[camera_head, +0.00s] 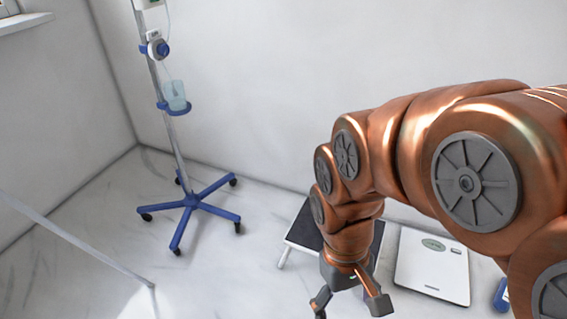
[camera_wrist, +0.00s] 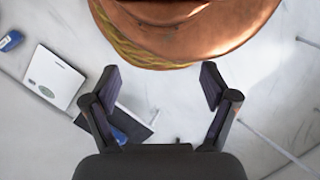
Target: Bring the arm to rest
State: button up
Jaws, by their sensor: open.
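My copper-coloured arm reaches in from the right in the head view and bends down at its end. My gripper (camera_head: 347,304) hangs at the bottom of that view, fingers pointing down. The wrist view shows my gripper (camera_wrist: 160,88) with its two dark fingers wide apart and nothing between them but pale floor. A rounded copper part of my own arm fills the top of the wrist view, just beyond the fingertips.
A drip stand (camera_head: 190,202) with a blue wheeled base stands at the left. A dark-topped step (camera_head: 305,229) lies behind my gripper, partly hidden. A white scale (camera_head: 432,266) and a blue object (camera_head: 501,295) are to the right. The left floor is mostly clear.

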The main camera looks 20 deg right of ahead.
jog(key=s+d+r+n+g+h+p, duration=0.1)
jog(key=s+d+r+n+p, duration=0.1)
jog(key=d+r+p, duration=0.4)
jog(key=s+d+r+n+h+p, duration=0.1)
jog(key=d+r+n+h+p, duration=0.15)
jog(key=r+p, duration=0.55)
jog(key=w+a+r+m+t+y+p, duration=0.1)
jog(key=a+r+p, duration=0.2)
jog(key=r+p, duration=0.4)
jog(key=w+a+r+m+t+y+p, duration=0.1)
jog(key=a+r+m+p, duration=0.1)
jog(key=r+p, duration=0.6)
jog(key=w+a+r+m+y+p, duration=0.1)
jog(key=w+a+r+m+p, duration=0.1)
jog(key=a+r+p, duration=0.2)
notch_tip(320, 180, up, 6)
jog(key=p, duration=0.3)
jog(key=shift+r+t+p, duration=0.2)
jog(key=shift+t+p, duration=0.2)
jog(key=shift+y, duration=0.25)
